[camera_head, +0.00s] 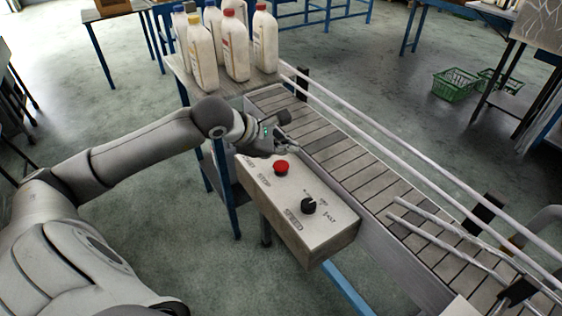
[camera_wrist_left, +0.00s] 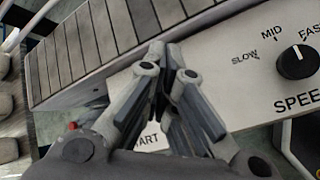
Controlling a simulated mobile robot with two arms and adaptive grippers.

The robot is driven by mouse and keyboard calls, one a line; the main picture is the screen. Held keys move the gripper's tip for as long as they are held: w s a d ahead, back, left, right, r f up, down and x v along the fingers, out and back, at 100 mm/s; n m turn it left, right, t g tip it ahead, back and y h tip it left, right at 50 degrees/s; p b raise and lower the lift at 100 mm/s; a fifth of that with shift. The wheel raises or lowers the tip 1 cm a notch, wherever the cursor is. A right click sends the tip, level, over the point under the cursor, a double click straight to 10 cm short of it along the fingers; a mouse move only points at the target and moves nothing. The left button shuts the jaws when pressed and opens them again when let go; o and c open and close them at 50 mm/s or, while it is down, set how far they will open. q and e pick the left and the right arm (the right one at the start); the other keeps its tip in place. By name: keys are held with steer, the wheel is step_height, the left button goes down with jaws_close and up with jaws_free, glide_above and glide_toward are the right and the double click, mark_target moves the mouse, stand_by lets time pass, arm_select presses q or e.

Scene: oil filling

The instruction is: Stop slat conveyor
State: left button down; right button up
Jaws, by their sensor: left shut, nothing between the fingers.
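The slat conveyor (camera_head: 340,150) runs from the bottles down to the lower right. On its near side is a pale control box (camera_head: 325,240) with a red STOP button (camera_head: 281,167) and a black speed knob (camera_head: 308,206). The knob also shows in the left wrist view (camera_wrist_left: 297,60). My left gripper (camera_head: 288,147) is shut and empty, above the box's far end, just beyond the red button in the head view. In the left wrist view my fingers (camera_wrist_left: 168,52) cover part of the START label, and I cannot make out the STOP button there. My right gripper is not in view.
Several white bottles (camera_head: 203,58) with coloured caps stand on the table at the conveyor's far end. Metal guide rails (camera_head: 395,150) run along the belt's far side. Green crates (camera_head: 455,83) sit on the floor at the right. The belt's middle is bare.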

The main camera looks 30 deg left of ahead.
mark_target(284, 167)
arm_select(q)
step_height(284, 167, up, 3)
steer(key=shift+r+p, duration=0.15)
steer(key=shift+p, duration=0.4)
